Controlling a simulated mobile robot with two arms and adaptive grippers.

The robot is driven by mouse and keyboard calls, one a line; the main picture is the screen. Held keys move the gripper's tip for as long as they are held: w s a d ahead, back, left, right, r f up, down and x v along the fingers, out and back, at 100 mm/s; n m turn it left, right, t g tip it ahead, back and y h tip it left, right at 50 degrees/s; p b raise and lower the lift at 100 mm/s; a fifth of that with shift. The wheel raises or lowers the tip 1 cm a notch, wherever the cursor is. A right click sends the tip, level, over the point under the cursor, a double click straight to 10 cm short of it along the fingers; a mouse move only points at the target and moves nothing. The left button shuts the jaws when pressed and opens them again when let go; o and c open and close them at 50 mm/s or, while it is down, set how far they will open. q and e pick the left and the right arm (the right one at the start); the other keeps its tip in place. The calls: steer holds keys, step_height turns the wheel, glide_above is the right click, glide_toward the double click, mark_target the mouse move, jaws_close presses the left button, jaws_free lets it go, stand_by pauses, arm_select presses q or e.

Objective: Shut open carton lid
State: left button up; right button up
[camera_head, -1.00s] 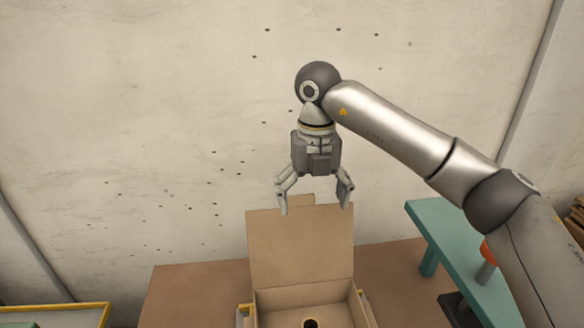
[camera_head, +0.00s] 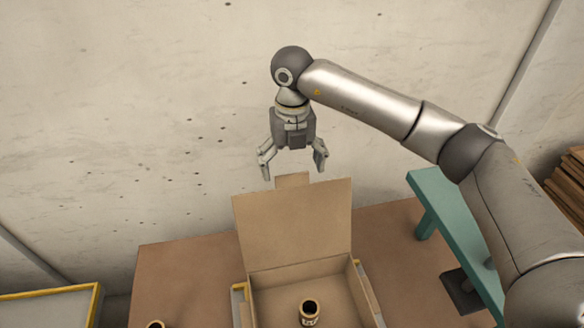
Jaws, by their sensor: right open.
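An open cardboard carton (camera_head: 357,299) stands on the brown table, cut off by the bottom edge of the view. Its lid (camera_head: 294,224) stands up at the back, with a small tab (camera_head: 292,181) at its top edge. My right gripper (camera_head: 293,174) is open and empty, fingers pointing down. In the picture it is just above the lid's top edge; whether it is in front of or behind the lid I cannot tell. A small dark-topped cylinder (camera_head: 310,312) is inside the carton. My left gripper is not in view.
The brown table (camera_head: 185,270) has free room left of the carton, with another small round item (camera_head: 156,325) at the bottom edge. A teal bench (camera_head: 440,215) stands at the right. A yellow-edged tray (camera_head: 98,300) is at lower left. A pale wall rises behind.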

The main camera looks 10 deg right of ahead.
mark_target(292, 175)
steer(key=shift+f+p, duration=0.45)
steer(key=shift+f, duration=1.15)
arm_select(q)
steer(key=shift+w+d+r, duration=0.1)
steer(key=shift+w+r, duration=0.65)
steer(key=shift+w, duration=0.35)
arm_select(e)
steer(key=shift+f, duration=0.1)
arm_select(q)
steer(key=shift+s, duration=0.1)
arm_select(e)
steer(key=shift+c, duration=1.1)
steer(key=c, duration=1.2)
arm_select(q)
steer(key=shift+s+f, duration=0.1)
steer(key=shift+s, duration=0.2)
arm_select(e)
steer(key=shift+c, duration=0.2)
